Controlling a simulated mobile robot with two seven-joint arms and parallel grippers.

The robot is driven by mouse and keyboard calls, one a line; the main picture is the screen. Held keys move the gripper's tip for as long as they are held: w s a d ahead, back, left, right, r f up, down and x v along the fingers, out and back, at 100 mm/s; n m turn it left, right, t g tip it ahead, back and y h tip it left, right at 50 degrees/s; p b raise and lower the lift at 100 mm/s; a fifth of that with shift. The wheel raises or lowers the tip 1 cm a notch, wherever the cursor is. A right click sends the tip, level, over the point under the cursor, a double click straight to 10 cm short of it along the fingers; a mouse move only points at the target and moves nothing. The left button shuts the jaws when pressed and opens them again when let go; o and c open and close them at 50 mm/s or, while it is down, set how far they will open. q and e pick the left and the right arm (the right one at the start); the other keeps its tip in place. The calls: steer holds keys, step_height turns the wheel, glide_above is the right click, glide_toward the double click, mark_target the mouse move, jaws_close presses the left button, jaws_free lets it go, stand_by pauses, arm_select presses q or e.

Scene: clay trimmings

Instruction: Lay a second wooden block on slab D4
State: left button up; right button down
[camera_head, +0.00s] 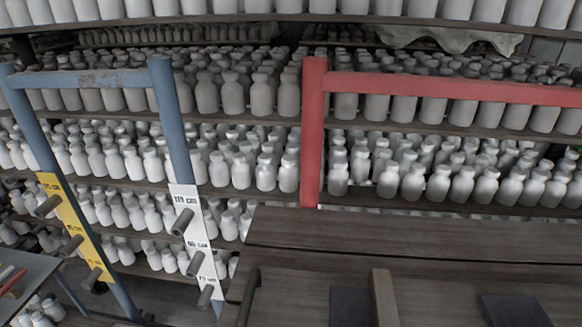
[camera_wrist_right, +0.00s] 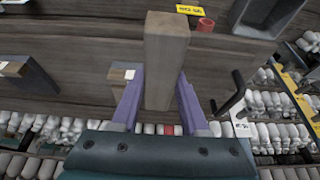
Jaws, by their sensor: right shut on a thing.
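My right gripper (camera_wrist_right: 159,80), with purple fingers, is shut on a wooden block (camera_wrist_right: 166,50) in the right wrist view. The long block sticks out past the fingertips, over a dark wooden table (camera_wrist_right: 80,45). At the left of that view a dark slab (camera_wrist_right: 38,82) stands beside a light wooden piece (camera_wrist_right: 14,69). In the head view a wooden piece (camera_head: 384,298) shows at the bottom edge, with a dark slab (camera_head: 350,307) beside it and another dark slab (camera_head: 515,311) to the right. I cannot read which slab is D4. My left gripper is not in view.
The wrist view shows a yellow label (camera_wrist_right: 197,10), a red ring (camera_wrist_right: 206,25), a dark box-like thing (camera_wrist_right: 268,14) and a black handle (camera_wrist_right: 232,95). Shelves of white bottles (camera_head: 262,172) stand behind the table (camera_head: 400,232), with blue and red posts (camera_head: 313,130) before them.

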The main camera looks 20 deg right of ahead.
steer(key=shift+w+d+f+b, duration=0.1)
steer(key=shift+w+d+b, duration=0.35)
steer(key=shift+w, duration=0.3)
steer(key=shift+w+d+f+b, duration=0.1)
steer(key=shift+w+d+b, duration=0.35)
steer(key=shift+w, duration=0.3)
steer(key=shift+w+d+f+b, duration=0.1)
steer(key=shift+w+d+b, duration=0.2)
steer(key=shift+w+d, duration=0.35)
steer(key=shift+w+d+b, duration=0.35)
steer(key=shift+w+b, duration=0.1)
steer(key=shift+w, duration=0.2)
steer(key=shift+w+d+b, duration=0.3)
steer(key=shift+w+b, duration=0.15)
steer(key=shift+w, duration=0.2)
steer(key=b, duration=0.4)
glide_toward(343, 299)
steer(key=shift+s+a+f, duration=0.1)
steer(key=shift+s+f, duration=0.05)
steer(key=shift+f, duration=0.55)
steer(key=shift+w+d+f+b, duration=0.1)
steer(key=shift+w+d+b, duration=0.25)
steer(key=shift+w+b, duration=0.25)
steer(key=shift+w+d+f+b, duration=0.1)
steer(key=shift+w+d+b, duration=0.25)
steer(key=shift+w+b, duration=0.25)
steer(key=shift+s+a+f+b, duration=0.1)
steer(key=shift+f+b, duration=0.9)
steer(key=shift+f, duration=0.75)
steer(key=shift+f, duration=0.2)
